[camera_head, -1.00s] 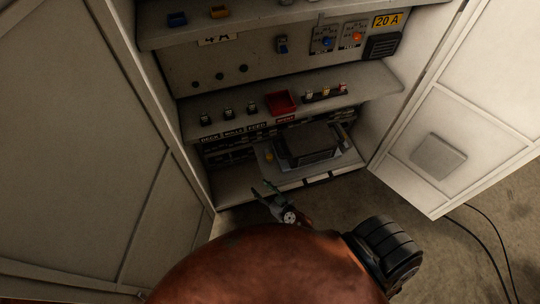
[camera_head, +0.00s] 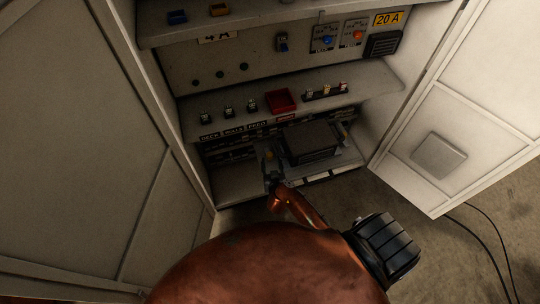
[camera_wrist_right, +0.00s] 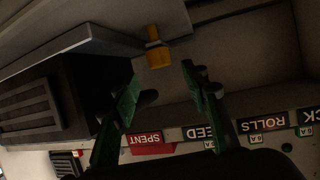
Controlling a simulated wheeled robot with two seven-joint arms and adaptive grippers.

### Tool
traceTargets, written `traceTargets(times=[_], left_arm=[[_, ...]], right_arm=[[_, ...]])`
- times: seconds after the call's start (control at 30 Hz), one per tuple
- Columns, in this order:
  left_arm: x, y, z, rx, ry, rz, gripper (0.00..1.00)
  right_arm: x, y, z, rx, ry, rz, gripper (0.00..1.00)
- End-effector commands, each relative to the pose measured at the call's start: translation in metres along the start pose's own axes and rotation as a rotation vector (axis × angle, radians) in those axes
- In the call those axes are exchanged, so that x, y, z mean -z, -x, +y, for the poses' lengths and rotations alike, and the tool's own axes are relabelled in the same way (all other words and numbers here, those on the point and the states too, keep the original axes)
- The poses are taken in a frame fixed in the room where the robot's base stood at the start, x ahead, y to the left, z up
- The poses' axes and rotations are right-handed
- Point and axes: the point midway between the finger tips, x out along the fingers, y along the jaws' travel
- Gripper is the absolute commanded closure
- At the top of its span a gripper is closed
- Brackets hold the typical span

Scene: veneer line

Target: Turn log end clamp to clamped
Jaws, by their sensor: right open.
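Two rotary knobs, one blue (camera_head: 327,41) and one orange (camera_head: 358,37), sit on plates on the cabinet's back panel in the head view. Their lettering is too small to read, so I cannot tell which one, if either, is the log end clamp. My right gripper (camera_head: 270,174) is low in the cabinet, in front of the bottom bay and well below those knobs. In the right wrist view it (camera_wrist_right: 164,85) is open and empty, with a small yellow part (camera_wrist_right: 157,54) just beyond the gap between its green-padded fingers. My left gripper is not in view.
A dark box-shaped unit (camera_head: 308,142) stands beside my right gripper. Above it, a shelf carries a red tray (camera_head: 281,101) and several small fuse-like parts. Labels read DECK, ROLLS, FEED and SPENT. Open doors flank the cabinet; cables lie on the floor at right.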

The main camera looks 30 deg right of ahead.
Motion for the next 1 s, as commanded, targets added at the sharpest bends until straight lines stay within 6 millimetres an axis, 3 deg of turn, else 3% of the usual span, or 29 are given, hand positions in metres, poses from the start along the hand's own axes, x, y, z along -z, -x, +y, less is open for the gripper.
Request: traceTargets(times=[0.2,0.4,0.77,1.0], left_arm=[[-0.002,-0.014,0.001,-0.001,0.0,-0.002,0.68],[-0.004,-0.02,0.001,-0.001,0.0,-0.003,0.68],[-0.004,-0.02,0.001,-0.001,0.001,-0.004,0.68],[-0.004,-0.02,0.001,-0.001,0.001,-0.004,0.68]], right_arm=[[-0.002,-0.042,-0.001,0.001,-0.002,0.0,0.58],[-0.001,-0.062,-0.001,0.002,0.0,0.0,0.58],[0.0,-0.066,-0.001,0.002,-0.001,0.0,0.58],[0.0,-0.066,0.0,0.001,-0.001,0.0,0.74]])
